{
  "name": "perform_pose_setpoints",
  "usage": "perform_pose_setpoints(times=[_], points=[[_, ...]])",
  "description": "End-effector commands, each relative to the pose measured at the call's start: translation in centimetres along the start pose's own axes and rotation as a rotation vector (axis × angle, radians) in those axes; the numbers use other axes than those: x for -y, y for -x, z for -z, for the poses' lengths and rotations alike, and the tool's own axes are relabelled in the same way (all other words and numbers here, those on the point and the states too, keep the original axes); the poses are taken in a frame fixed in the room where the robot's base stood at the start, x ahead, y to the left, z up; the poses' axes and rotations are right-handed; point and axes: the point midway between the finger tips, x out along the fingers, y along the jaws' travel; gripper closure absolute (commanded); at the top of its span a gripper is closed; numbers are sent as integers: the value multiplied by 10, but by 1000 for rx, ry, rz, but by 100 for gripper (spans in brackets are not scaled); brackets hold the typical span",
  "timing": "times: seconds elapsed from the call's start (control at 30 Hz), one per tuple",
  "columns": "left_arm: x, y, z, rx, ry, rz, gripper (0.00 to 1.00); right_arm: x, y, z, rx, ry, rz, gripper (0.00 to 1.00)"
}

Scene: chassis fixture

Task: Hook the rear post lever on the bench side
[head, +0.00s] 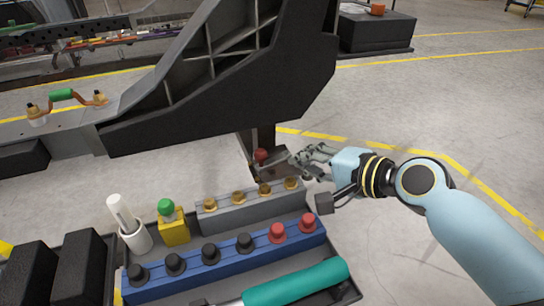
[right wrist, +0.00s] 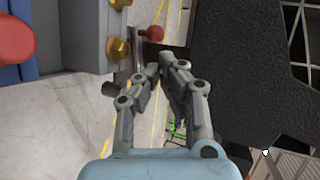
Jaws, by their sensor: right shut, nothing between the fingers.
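The rear post lever has a round red knob (head: 261,156) and stands at the dark post below the black chassis bracket, at the centre of the head view. The knob also shows in the right wrist view (right wrist: 155,33), just beyond the fingertips. My right gripper (head: 300,158) is shut and empty, just right of the lever; in the right wrist view (right wrist: 162,66) its fingertips are close together near the lever. I cannot tell whether they touch the lever. My left gripper is not in view.
The black chassis bracket (head: 225,100) overhangs the post. A tray in front holds a grey block with brass knobs (head: 250,206), a blue block with black and red knobs (head: 222,260), a green-capped yellow block (head: 172,225) and a teal-handled tool (head: 298,284). Floor is free on the right.

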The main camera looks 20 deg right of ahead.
Motion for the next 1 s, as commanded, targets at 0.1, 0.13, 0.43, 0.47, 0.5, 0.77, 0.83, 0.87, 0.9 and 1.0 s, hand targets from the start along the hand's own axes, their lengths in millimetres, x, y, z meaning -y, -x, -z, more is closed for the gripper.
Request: perform_pose_setpoints(times=[0.1,0.13,0.43,0.47,0.5,0.77,0.83,0.87,0.9,1.0], points=[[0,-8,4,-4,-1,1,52,-3,-29,0,0,-2,0,100],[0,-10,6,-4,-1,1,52,-3,-36,0,0,-1,0,100],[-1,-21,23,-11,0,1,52,-4,-86,0,1,1,-3,100],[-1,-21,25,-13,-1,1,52,-4,-89,0,1,1,-4,100],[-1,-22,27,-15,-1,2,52,-3,-92,0,0,2,-3,100],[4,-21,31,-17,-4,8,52,-2,-99,0,0,3,-3,100],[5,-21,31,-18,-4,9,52,-1,-99,0,0,3,-3,100],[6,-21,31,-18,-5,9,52,-1,-98,0,0,3,-3,100],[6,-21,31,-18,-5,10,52,-1,-98,0,0,3,-3,100],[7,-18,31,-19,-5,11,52,0,-99,0,0,3,-2,100]])
